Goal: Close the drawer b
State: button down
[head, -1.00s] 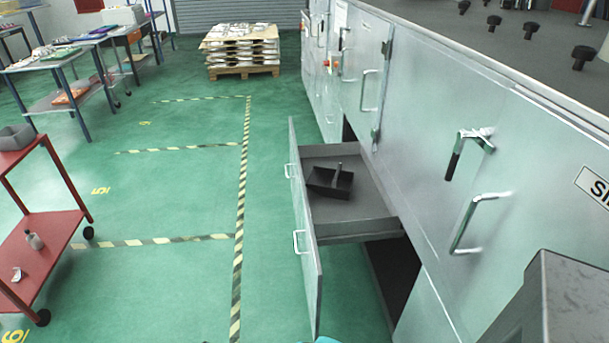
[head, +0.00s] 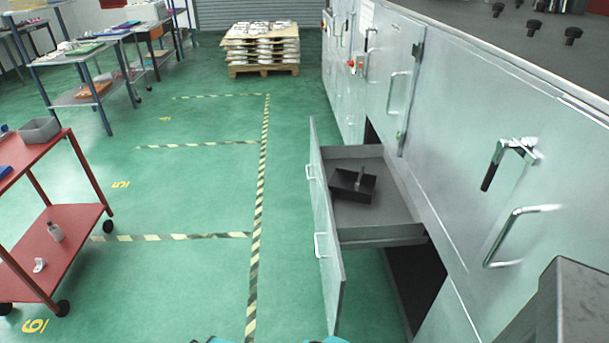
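An open drawer (head: 378,226) sticks out to the left from the grey metal machine cabinet. Its tall front panel (head: 326,240) has two white handles, an upper one (head: 309,172) and a lower one (head: 319,245). A black open box with a grip (head: 352,186) lies inside the drawer. A dark opening shows in the cabinet below the drawer. My gripper is not in view; small teal parts at the bottom edge may be mine.
The machine cabinet (head: 470,160) with handles and a lever runs along the right. A red trolley (head: 75,245) stands at the left. Green floor with striped tape is free between trolley and drawer. A loaded pallet (head: 262,70) and tables stand farther back.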

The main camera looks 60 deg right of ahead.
aim_at(392, 219)
jog(key=i, duration=0.85)
jog(key=z, duration=0.05)
